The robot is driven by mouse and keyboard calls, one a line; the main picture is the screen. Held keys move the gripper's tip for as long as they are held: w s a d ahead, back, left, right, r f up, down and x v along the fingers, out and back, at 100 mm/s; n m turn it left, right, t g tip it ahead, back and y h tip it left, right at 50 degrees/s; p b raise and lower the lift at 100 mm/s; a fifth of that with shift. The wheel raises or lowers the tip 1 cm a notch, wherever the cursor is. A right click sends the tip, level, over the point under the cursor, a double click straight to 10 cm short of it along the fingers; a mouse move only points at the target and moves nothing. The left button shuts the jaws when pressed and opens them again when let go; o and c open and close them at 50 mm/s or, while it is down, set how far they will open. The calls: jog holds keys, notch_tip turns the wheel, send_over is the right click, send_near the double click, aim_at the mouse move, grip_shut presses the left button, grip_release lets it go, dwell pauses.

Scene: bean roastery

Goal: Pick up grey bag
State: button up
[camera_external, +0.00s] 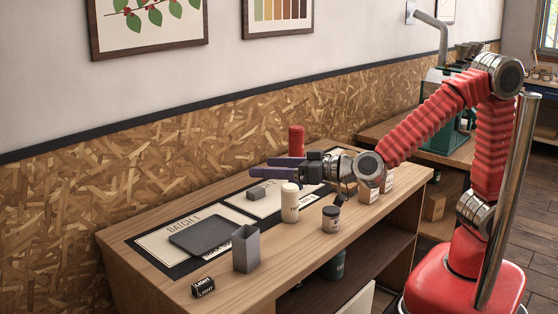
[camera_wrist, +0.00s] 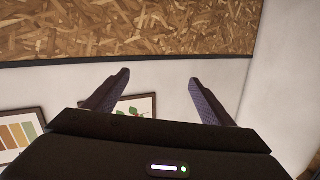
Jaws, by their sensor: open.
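A small grey block-like thing, probably the grey bag (camera_external: 256,193), lies on the white and black mat at the back of the wooden counter in the external view. My gripper (camera_external: 270,169) hangs above the counter, pointing left, just above and slightly right of it in the picture. The gripper's purple fingers are apart with nothing between them. In the wrist view the open fingers (camera_wrist: 158,82) face the wall, and the grey bag is not in that view.
The counter (camera_external: 318,240) also holds a dark grey tray (camera_external: 200,237), a grey square cup (camera_external: 246,250), a black LIGHT block (camera_external: 203,287), a cream canister (camera_external: 290,203), a dark-lidded jar (camera_external: 331,219) and a red cylinder (camera_external: 296,141). The wall stands behind.

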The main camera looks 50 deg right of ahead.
jog(key=s+a+f+t+h, duration=0.2)
jog(key=s+a+f+h, duration=0.1)
jog(key=s, duration=0.2)
send_near(254, 239)
jog(key=w, duration=0.2)
jog(key=shift+w+a+f, duration=0.2)
jog(key=shift+w, duration=0.1)
jog(key=shift+m, duration=0.3)
jog(key=w, duration=0.2)
jog(key=w+a, duration=0.1)
jog(key=w, duration=0.5)
jog(key=shift+a, duration=0.2)
jog(key=shift+w+a, duration=0.1)
jog(key=shift+w, duration=0.15)
jog(key=shift+r, duration=0.1)
jog(key=shift+w+a+r, duration=0.1)
jog(key=shift+w+a, duration=0.1)
jog(key=shift+w, duration=0.65)
jog(key=shift+w+a+f, duration=0.1)
jog(key=shift+w+a, duration=0.1)
jog(key=shift+w, duration=0.6)
jog(key=shift+w+a+r, duration=0.1)
jog(key=shift+w+a, duration=0.1)
jog(key=shift+w, duration=0.65)
